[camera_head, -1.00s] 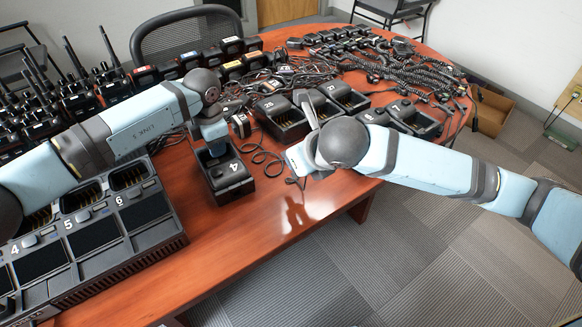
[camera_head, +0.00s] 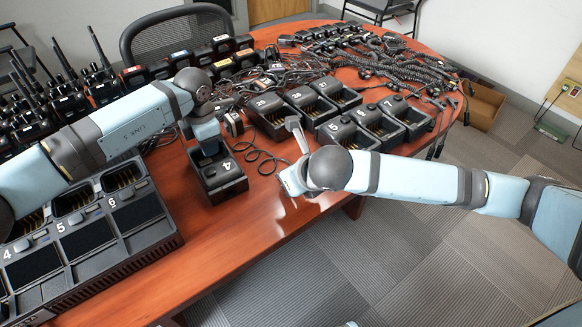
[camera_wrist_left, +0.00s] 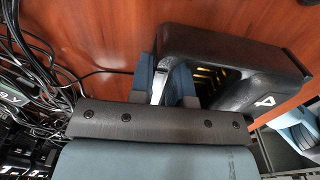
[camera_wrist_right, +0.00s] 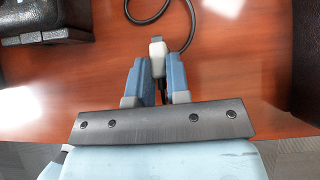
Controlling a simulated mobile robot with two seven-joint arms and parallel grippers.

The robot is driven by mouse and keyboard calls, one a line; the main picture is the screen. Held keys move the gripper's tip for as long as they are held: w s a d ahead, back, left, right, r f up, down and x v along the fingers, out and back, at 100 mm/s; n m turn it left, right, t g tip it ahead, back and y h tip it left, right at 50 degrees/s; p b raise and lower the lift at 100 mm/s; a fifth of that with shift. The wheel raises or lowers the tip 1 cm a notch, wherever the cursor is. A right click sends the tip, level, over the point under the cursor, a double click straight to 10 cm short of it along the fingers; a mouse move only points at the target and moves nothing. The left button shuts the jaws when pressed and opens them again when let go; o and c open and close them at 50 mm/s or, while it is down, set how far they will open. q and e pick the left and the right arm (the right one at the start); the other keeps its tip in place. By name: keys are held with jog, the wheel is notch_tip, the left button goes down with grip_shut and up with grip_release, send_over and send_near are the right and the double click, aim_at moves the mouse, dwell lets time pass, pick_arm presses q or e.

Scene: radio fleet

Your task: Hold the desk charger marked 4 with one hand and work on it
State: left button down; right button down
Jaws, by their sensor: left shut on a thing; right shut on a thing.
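The desk charger marked 4 (camera_head: 226,186) stands on the red-brown table, between the large charger bank and the smaller chargers. It also shows in the left wrist view (camera_wrist_left: 265,62), with its pocket empty and gold contacts inside. My left gripper (camera_head: 204,151) comes down from above and is shut on the charger's rim wall at the far side. In the left wrist view its fingers (camera_wrist_left: 168,80) straddle that edge. My right gripper (camera_head: 284,186) is to the right of the charger, low near the table's front edge. In the right wrist view its fingers (camera_wrist_right: 160,78) are shut on a pale plug (camera_wrist_right: 157,47) with a dark tip.
The charger bank (camera_head: 125,240) fills the left front. Chargers marked 5, 6 and 7 (camera_head: 345,131) and others stand at right. Radios (camera_head: 100,80) and coiled microphones (camera_head: 385,60) crowd the back. Bare table lies in front.

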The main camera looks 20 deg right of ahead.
jog(key=shift+f, duration=0.25)
jog(key=c, duration=1)
grip_release()
jog(key=v, duration=1.2)
pick_arm(q)
jog(key=c, duration=1)
grip_release()
